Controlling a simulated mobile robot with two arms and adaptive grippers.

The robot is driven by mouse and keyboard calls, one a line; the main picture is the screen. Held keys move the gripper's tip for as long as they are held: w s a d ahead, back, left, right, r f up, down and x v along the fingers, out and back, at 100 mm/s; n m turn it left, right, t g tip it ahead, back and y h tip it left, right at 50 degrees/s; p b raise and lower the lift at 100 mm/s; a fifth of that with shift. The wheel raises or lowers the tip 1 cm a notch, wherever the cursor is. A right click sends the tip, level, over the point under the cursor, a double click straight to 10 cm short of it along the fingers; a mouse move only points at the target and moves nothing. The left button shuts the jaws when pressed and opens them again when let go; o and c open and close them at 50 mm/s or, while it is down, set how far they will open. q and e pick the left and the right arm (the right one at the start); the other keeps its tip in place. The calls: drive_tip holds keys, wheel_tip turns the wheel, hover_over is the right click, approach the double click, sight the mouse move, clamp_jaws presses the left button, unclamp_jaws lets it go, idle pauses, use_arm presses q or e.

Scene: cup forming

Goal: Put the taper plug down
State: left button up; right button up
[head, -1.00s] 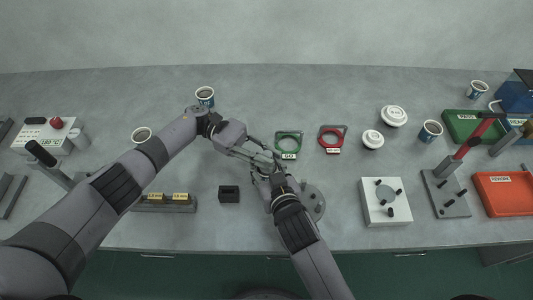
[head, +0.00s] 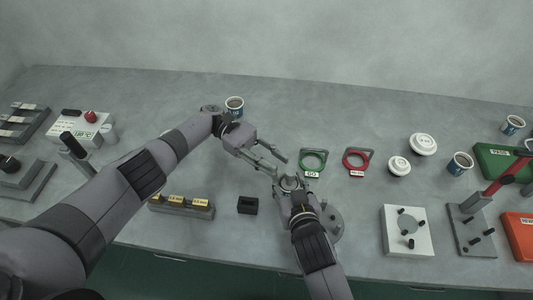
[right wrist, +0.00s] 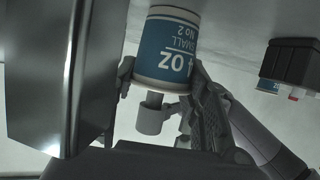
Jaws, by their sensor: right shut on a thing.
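My right gripper (head: 289,185) is low over the middle of the bench, and its fingers also show in the right wrist view (right wrist: 162,80). It is shut on the taper plug, whose grey stem and collar (right wrist: 150,120) show between the fingers. A white and blue cup body (right wrist: 167,50) marked "4 OZ SMALL No 2" is upside down in the picture, right at the stem. I cannot tell how deep the plug sits in it. My left gripper (head: 281,168) is open, its fingertips just above the right gripper in the head view.
A round grey base (head: 333,222) stands beside my right gripper.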

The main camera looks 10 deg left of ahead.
use_arm(q)
drive_tip(key=shift+v, duration=1.2)
drive_tip(key=shift+r, duration=0.2)
use_arm(e)
drive_tip(key=o, duration=1.4)
drive_tip(key=shift+c, duration=0.2)
drive_tip(key=shift+s, duration=0.1)
